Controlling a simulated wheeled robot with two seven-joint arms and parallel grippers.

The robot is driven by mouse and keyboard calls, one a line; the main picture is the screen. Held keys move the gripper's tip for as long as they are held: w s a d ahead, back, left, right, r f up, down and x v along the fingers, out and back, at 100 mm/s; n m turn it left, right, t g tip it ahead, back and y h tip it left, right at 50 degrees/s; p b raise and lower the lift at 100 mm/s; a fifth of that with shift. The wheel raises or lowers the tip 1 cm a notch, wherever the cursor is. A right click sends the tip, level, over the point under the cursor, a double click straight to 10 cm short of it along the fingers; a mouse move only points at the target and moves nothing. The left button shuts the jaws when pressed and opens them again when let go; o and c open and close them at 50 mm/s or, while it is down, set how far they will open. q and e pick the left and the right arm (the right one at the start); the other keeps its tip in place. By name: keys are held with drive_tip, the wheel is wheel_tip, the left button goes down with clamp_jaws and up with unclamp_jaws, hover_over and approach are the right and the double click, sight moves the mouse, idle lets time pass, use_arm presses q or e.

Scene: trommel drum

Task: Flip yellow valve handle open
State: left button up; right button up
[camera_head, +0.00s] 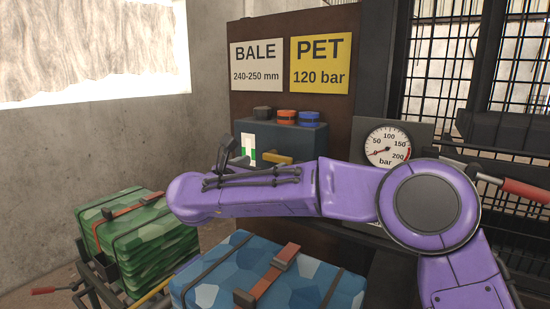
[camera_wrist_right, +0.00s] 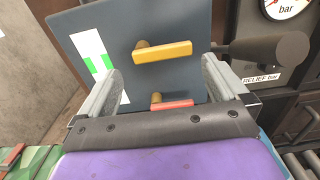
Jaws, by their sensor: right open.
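The yellow valve handle (camera_head: 278,157) sticks out from the front of the blue-grey box, right of a white and green label. In the right wrist view the yellow handle (camera_wrist_right: 163,51) lies roughly level, a little beyond the fingertips. My right gripper (camera_wrist_right: 158,84) is open, its two grey fingers spread wide to either side and below the handle, with nothing held. In the head view only a dark part of my right gripper (camera_head: 232,158) shows above my purple arm, left of the handle. My left gripper is not in view.
A red handle (camera_wrist_right: 172,103) sits below the yellow one, between the fingers. Orange and blue knobs (camera_head: 287,117) top the box (camera_head: 308,140). Green (camera_head: 140,240) and blue (camera_head: 225,275) strapped bales lie in front.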

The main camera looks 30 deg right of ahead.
sight(276, 159)
drive_tip(key=p+x, duration=0.2)
drive_tip(key=x, duration=0.4)
drive_tip(key=shift+d+r+p, duration=0.15)
drive_tip(key=shift+d+p, duration=0.15)
drive_tip(key=shift+d, duration=0.15)
drive_tip(key=shift+w+d, duration=0.2)
drive_tip(key=shift+w, duration=0.05)
drive_tip(key=shift+s, duration=0.1)
